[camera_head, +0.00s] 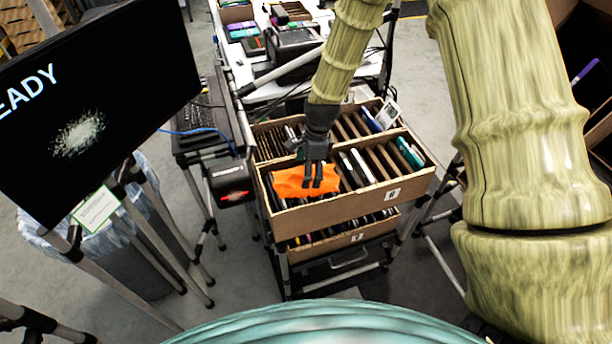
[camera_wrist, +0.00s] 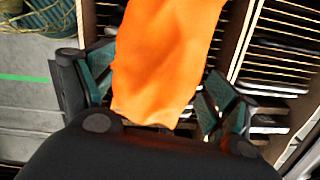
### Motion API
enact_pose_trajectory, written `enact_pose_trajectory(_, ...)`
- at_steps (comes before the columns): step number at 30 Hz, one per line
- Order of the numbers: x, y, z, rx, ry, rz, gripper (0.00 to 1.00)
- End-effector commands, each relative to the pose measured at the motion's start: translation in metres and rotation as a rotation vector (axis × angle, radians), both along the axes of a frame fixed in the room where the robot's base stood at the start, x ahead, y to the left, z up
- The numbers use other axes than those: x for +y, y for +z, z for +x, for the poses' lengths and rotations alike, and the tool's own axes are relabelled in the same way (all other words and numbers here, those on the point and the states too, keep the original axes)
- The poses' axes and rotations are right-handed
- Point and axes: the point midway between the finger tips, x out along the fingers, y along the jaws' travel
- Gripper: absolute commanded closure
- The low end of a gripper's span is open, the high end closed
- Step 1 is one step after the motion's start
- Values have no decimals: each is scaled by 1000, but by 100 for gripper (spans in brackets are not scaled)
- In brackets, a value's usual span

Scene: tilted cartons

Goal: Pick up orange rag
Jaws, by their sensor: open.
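The orange rag (camera_head: 291,183) lies across the left part of the front upper carton (camera_head: 345,206), over the items in it. My gripper (camera_head: 313,184) points down at the rag's right part in the head view. In the wrist view the orange rag (camera_wrist: 165,60) runs up the middle of the picture, between the two spread fingers of my gripper (camera_wrist: 150,105). The fingers are open, one on each side of the rag. I cannot tell whether they touch it.
A second divided carton (camera_head: 272,135) stands right behind, and a lower carton (camera_head: 345,238) sits below. A black monitor (camera_head: 95,90) and a bin (camera_head: 120,225) are at the left. A small device with a red light (camera_head: 232,183) is left of the front carton.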

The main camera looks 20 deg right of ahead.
Motion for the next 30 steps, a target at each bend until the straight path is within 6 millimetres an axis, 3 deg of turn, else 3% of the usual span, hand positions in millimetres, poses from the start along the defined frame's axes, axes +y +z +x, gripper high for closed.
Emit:
enact_pose_trajectory(7,3,-17,1,1,1,0,12)
enact_pose_trajectory(17,3,-21,1,0,1,0,12)
enact_pose_trajectory(25,3,-21,1,0,0,0,58)
enact_pose_trajectory(30,3,-21,1,0,0,0,58)
